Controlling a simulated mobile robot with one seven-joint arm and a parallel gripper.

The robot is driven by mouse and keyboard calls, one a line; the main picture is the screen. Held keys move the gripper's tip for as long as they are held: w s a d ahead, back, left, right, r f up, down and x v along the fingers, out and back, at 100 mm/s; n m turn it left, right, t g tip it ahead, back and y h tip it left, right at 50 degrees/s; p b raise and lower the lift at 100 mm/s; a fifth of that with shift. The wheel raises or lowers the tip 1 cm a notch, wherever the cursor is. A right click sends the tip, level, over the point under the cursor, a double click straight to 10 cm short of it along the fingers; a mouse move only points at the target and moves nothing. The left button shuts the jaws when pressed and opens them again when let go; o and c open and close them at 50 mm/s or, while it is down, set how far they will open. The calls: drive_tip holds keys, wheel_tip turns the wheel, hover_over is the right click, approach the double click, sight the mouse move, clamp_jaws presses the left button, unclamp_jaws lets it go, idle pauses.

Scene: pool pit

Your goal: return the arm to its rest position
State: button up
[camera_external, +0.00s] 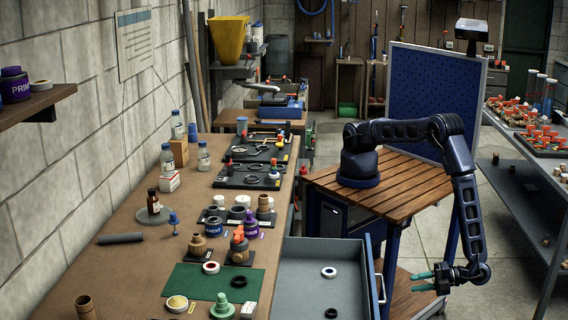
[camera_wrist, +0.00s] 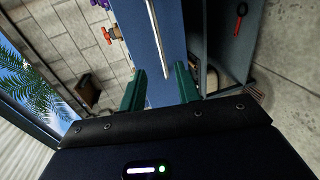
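My arm (camera_external: 468,205) stands on a cart with a slatted wooden top (camera_external: 400,200). It reaches right, then bends down past the cart's right side. My gripper (camera_external: 418,281) hangs low there, its teal fingers pointing left toward the open drawer. The fingers are apart and nothing shows between them. In the wrist view the open gripper (camera_wrist: 160,85) faces a blue panel (camera_wrist: 172,40) with a pale bar. I cannot tell how far the fingers are from that panel.
The open grey drawer (camera_external: 305,270) holds a few rings; its handle (camera_external: 380,288) is left of my gripper. A workbench (camera_external: 135,245) with many fittings runs along the left. A blue pegboard (camera_external: 430,95) stands behind my arm. A metal shelf (camera_external: 535,165) is at right, with clear floor between.

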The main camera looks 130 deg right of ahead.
idle(0.3)
drive_tip(key=w+d+r+m+g, duration=0.1)
drive_tip(key=w+d+r+g, duration=0.25)
drive_tip(key=d+r, duration=0.45)
drive_tip(key=w+d+r+m+g+y, duration=0.1)
drive_tip(key=w+d+r+m+g, duration=0.1)
drive_tip(key=w+d+r, duration=0.45)
drive_tip(key=w+d+r+m+g, duration=0.1)
drive_tip(key=w+d+r+g, duration=0.2)
drive_tip(key=d+r, duration=0.65)
drive_tip(key=s+d+r+m+g+y, duration=0.1)
drive_tip(key=d+r+y, duration=0.1)
drive_tip(key=d+r, duration=0.6)
drive_tip(key=s+d+r+m+g+y, duration=0.1)
drive_tip(key=s+d+r+y, duration=0.1)
drive_tip(key=d+r, duration=0.6)
drive_tip(key=s+d+r+m+t+y, duration=0.1)
drive_tip(key=s+d+r+t+y, duration=0.1)
drive_tip(key=s+d, duration=0.9)
drive_tip(key=s+d+r+m+t+y, duration=0.2)
drive_tip(key=s+d+y, duration=0.2)
drive_tip(key=s+d, duration=0.7)
drive_tip(key=shift+s+r, duration=0.2)
drive_tip(key=shift+r, duration=0.15)
